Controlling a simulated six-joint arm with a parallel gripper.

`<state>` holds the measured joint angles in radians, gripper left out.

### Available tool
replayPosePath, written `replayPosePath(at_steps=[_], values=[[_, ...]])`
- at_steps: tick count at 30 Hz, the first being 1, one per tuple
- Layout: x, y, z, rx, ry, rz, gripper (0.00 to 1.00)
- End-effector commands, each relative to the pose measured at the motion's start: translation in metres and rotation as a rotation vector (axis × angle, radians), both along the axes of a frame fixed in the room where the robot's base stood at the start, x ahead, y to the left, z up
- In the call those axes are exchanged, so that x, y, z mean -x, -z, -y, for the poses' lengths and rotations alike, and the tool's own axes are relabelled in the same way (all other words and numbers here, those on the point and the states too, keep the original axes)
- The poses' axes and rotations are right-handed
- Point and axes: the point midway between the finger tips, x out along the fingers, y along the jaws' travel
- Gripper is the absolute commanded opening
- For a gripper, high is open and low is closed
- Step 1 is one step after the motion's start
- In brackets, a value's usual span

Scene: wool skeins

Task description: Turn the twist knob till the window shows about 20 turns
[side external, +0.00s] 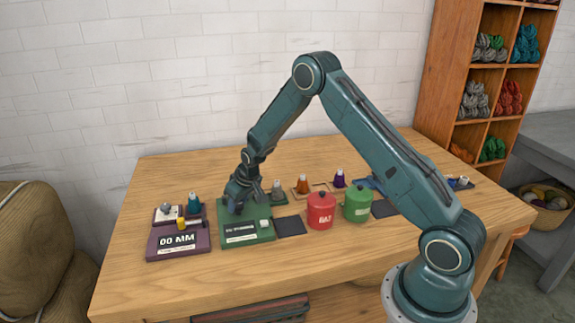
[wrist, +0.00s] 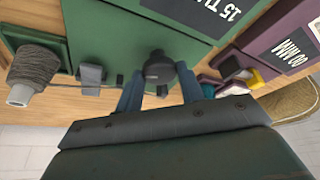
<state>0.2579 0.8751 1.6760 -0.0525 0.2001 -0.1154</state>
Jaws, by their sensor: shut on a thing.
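The green twist machine (side external: 262,235) stands on the table at left centre. Its window (side external: 240,231) is too small to read in the side view; in the wrist view the window (wrist: 203,10) shows "15 T", with the rest cut off. The dark round twist knob (wrist: 158,68) rises from the green top. My gripper (wrist: 160,90) has its two blue fingers on either side of the knob and is shut on it. In the side view my gripper (side external: 237,203) points down onto the machine and hides the knob.
The purple box (side external: 178,250) reading "00 MM" stands close on the left. A grey yarn cone (side external: 277,190) stands just right of the machine. A red canister (side external: 320,212) and a green canister (side external: 357,206) stand further right. The table front is clear.

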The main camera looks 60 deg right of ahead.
Motion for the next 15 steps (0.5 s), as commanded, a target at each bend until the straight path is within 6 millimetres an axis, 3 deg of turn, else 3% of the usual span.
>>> replayPosePath(at_steps=[15], values=[[-0.0009,0.0000,-0.0028,0.000,0.381,-0.001,0.15]])
